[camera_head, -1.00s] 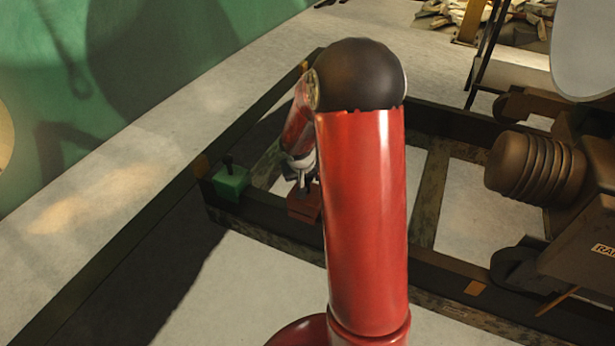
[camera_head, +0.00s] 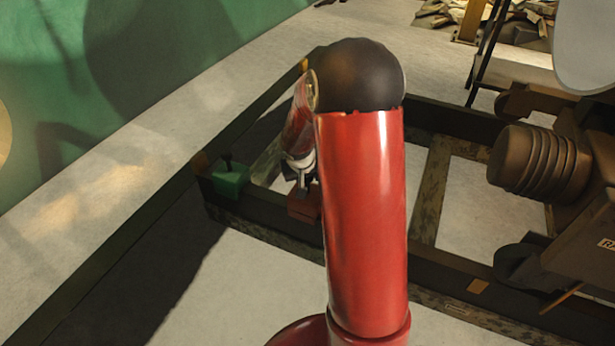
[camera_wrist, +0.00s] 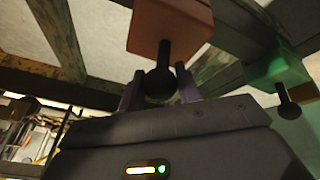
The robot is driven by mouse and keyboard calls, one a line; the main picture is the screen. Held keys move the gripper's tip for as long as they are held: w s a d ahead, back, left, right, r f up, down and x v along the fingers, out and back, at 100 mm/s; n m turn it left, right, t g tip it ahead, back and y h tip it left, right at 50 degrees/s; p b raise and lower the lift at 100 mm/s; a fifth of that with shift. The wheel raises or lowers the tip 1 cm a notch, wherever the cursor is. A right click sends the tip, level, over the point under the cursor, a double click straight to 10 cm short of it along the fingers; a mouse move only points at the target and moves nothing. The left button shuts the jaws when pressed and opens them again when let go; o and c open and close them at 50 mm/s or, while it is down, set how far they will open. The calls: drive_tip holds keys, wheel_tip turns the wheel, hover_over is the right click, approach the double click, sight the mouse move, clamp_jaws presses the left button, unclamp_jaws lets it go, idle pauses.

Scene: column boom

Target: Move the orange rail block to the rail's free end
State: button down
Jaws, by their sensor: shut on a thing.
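The orange rail block (camera_head: 303,205) sits on the dark front rail (camera_head: 262,222), partly hidden behind my red arm. In the wrist view the block (camera_wrist: 168,28) has a dark knob (camera_wrist: 160,82) on a short stem. My gripper (camera_head: 302,184) reaches down to the block from above. In the wrist view its two purplish fingers (camera_wrist: 160,88) stand on either side of the knob, shut on it. The rail's right part runs out from behind my arm towards the lower right.
A green block (camera_head: 230,181) with a black knob is on the rail close to the orange block, on its left. A brown ribbed machine (camera_head: 540,165) stands at the right over the frame. An orange mark (camera_head: 477,287) lies on the rail right of my arm.

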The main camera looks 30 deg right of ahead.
drive_tip(key=shift+f+b, duration=0.9)
drive_tip(key=shift+b, duration=0.2)
idle(0.3)
drive_tip(key=c, duration=1.2)
unclamp_jaws()
drive_tip(key=o, duration=0.3)
drive_tip(key=shift+f, duration=0.15)
drive_tip(key=p+v, duration=0.2)
drive_tip(key=v, duration=0.6)
